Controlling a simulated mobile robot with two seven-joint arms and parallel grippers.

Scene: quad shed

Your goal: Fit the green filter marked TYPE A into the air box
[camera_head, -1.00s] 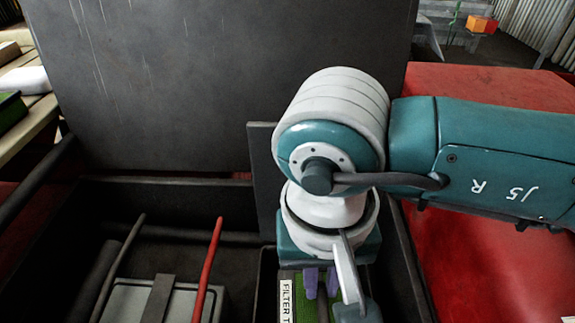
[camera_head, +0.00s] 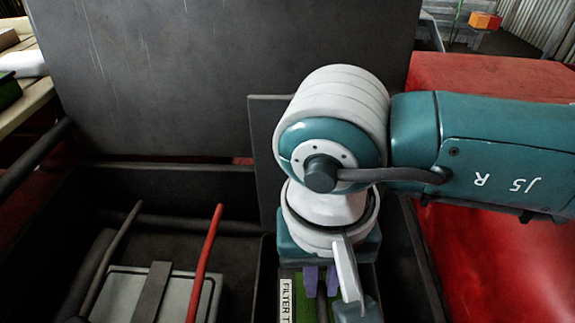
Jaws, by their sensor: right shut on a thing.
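My right gripper (camera_head: 321,281) points down at the bottom centre, its purple fingers shut on a dark bar across the green filter (camera_head: 303,303). A white label reading "FILTER T" runs along the filter's left side; the rest of the wording is cut off by the picture's edge. The filter is at the mouth of a dark box (camera_head: 264,283), which I take to be the air box, with a raised dark lid (camera_head: 266,140) behind it. My wrist hides much of the box, and I cannot tell how deep the filter sits. My left gripper is not in view.
A grey battery-like block (camera_head: 130,295) with a strap, a black cable and a red cable (camera_head: 205,260) lies left of the box. A large dark panel (camera_head: 220,80) stands behind. A bench (camera_head: 35,95) with a dark green item (camera_head: 8,92) is at far left. Red bodywork (camera_head: 480,270) lies right.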

